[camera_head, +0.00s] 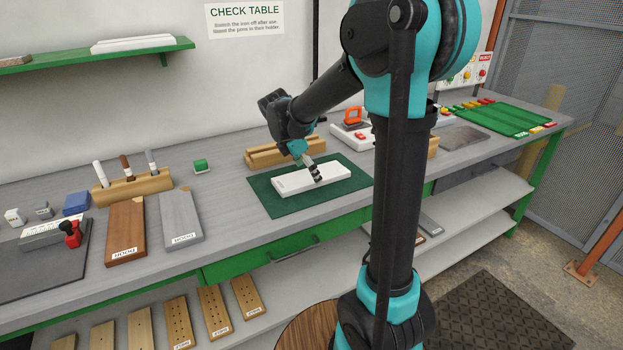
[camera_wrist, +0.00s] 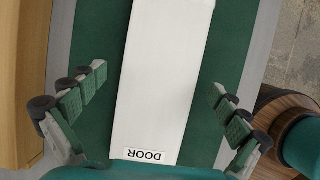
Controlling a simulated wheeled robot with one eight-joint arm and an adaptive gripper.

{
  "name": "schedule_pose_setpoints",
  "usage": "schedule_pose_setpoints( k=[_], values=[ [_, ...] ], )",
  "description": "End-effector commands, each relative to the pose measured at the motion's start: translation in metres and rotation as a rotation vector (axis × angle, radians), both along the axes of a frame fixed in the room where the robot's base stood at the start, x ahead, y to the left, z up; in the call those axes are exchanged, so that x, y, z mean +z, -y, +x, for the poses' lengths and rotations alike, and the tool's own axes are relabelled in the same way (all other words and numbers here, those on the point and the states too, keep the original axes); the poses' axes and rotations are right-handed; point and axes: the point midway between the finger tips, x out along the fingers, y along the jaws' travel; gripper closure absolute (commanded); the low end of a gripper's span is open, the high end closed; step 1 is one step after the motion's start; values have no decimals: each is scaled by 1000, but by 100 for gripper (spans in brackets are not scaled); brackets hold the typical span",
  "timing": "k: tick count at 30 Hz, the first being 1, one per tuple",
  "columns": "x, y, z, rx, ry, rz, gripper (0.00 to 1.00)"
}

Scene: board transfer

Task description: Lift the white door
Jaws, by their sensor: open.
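The white door (camera_head: 325,180) is a flat white board lying on a dark green mat (camera_head: 270,200) on the table. In the wrist view the door (camera_wrist: 165,80) runs up the middle of the picture, with a "DOOR" label at its near end. My gripper (camera_head: 314,172) is above the door in the head view, hiding a small part of it. In the wrist view my gripper (camera_wrist: 158,100) is open, with one finger on each side of the door and green mat showing between each finger and the board's edges. Whether the fingertips touch the mat cannot be told.
A wooden rack (camera_head: 262,155) stands just behind the mat. A brown board (camera_head: 126,232), a grey board (camera_head: 181,217) and a pen holder (camera_head: 132,188) are to the left. An orange-handled iron (camera_head: 353,117) is behind right. A round wooden stool top (camera_head: 312,325) is below the table's front.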

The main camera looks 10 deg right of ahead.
Motion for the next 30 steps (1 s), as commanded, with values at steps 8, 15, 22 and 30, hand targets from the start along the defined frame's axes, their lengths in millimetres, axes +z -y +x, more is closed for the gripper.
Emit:
schedule_pose_setpoints(
  k=[8,15,22,30],
  values=[
    [0,0,0,0,0,0,9],
    [0,0,0,1,0,0,38],
    [0,0,0,1,0,0,61],
    [2,0,0,1,0,0,61]
  ],
)
